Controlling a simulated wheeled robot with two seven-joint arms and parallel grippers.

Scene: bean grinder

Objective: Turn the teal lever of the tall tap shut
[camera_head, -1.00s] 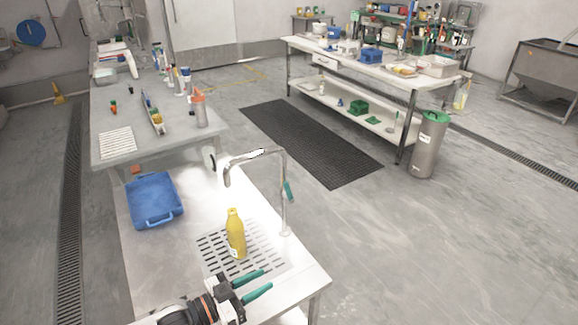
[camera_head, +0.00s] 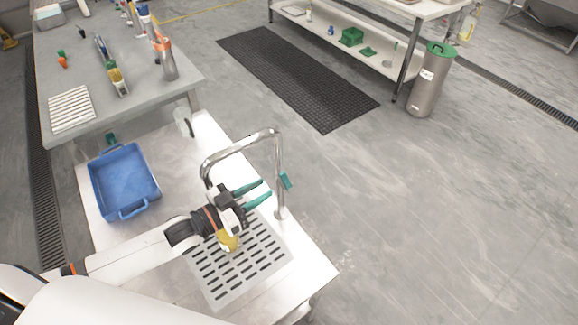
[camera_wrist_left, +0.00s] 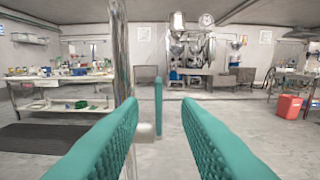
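The tall chrome tap (camera_head: 279,165) stands at the right edge of the sink counter, its spout curving over to the left. Its teal lever (camera_head: 286,180) hangs on the right side of the upright pipe. My left gripper (camera_head: 268,189) is open, its two teal fingers pointing right at the pipe and lever from a short distance. In the left wrist view the lever (camera_wrist_left: 158,105) stands upright between the open fingers, beyond their tips, with the pipe (camera_wrist_left: 121,50) left of it. A yellow bottle (camera_head: 230,243) is partly hidden under the gripper. My right gripper is not in view.
A slotted drain plate (camera_head: 254,268) lies on the counter under my left gripper. A blue tray (camera_head: 124,180) sits to the left. The tap's spout passes close to my gripper. Open floor lies right of the counter.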

